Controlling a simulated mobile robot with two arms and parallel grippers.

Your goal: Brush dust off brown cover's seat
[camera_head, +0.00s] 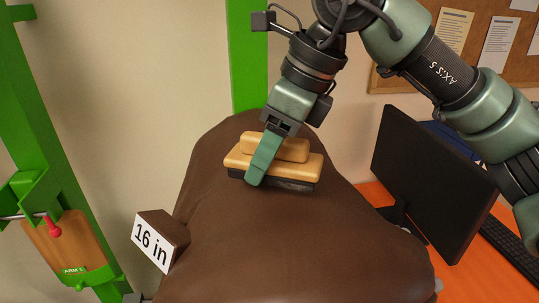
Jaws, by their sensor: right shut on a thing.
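The brown cover (220,230) fills the lower middle of the head view, a large rounded form with a broad smooth seat. A wooden brush (308,166) with dark bristles rests on or just above the cover's upper part. My right gripper (262,165) comes down from above and is shut on the brush's raised handle. One green finger shows in front of the brush; the other is hidden behind it. No dust can be made out on the cover. My left gripper is not in view.
Green posts (247,60) stand behind and at left. A black monitor (428,180) and keyboard (510,250) are on an orange desk (465,275) at right. A cork board (405,83) hangs behind.

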